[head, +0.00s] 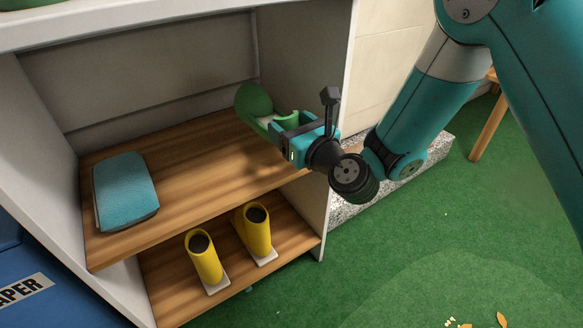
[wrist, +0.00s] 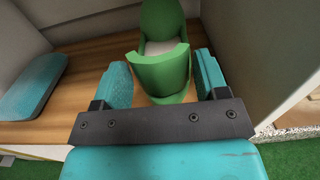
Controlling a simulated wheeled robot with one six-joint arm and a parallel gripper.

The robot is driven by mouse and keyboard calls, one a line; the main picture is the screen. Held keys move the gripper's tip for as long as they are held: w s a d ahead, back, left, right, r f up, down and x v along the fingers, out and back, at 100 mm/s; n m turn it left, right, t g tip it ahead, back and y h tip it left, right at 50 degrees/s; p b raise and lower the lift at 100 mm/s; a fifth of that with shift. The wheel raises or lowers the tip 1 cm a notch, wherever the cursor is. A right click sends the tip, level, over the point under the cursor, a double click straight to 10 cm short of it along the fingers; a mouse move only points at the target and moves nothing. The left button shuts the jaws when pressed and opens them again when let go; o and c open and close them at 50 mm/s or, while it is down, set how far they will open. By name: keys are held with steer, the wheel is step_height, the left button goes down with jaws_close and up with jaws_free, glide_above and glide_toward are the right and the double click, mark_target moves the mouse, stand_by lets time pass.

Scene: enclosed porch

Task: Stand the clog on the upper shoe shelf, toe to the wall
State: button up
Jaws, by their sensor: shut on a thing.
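A green clog (head: 254,102) is held at my gripper (head: 284,123) over the right end of the upper wooden shelf (head: 190,160) in the head view. In the wrist view the clog (wrist: 163,65) sits between the two teal fingers of my gripper (wrist: 165,82), its heel end toward me and its rounded toe pointing away, toward the back of the shelf unit. The gripper is shut on the clog's heel end. Whether the sole touches the shelf board cannot be told; a dark shadow lies on the board below the gripper.
A folded teal cloth-like item (head: 126,190) lies at the upper shelf's left end. Yellow boots (head: 205,262) stand on the lower shelf. The unit's right side panel (head: 315,70) is close beside the gripper. The middle of the upper shelf is clear. A blue bin (head: 40,275) stands left.

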steer(key=shift+f+b, duration=2.25)
steer(key=shift+f, duration=0.45)
steer(key=shift+f, duration=0.25)
steer(key=o, duration=1.1)
steer(key=shift+r, duration=0.1)
steer(key=shift+r, duration=0.15)
